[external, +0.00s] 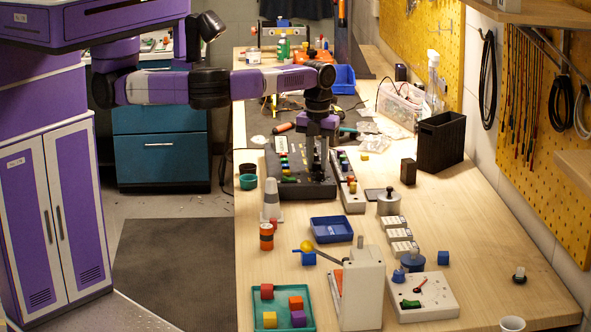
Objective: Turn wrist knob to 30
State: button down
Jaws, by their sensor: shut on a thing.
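A black control panel (312,190) lies on the bench in the external view, with small coloured parts along its left side. My gripper (318,172) points straight down over the right part of this panel. Its fingers are shut on what appears to be the wrist knob, at the panel's top face. The fingers hide the knob, so its pointer and scale cannot be read. The panel's labels are too small to read.
A narrow strip with coloured buttons (349,190) stands just right of the panel. A black bin (441,142) stands at the right.

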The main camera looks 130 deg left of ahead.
aim_at(318, 163)
jog(key=n, duration=0.6)
jog(key=shift+p, duration=0.4)
jog(key=n, duration=0.6)
jog(key=shift+w+a+r+n+p, duration=0.1)
jog(key=shift+n+p, duration=0.25)
jog(key=shift+n, duration=0.05)
jog(key=n, duration=0.6)
jog(key=shift+p, duration=0.3)
jog(key=n, duration=0.6)
jog(key=c, duration=1.2)
grip_release()
jog(key=shift+r, duration=3.85)
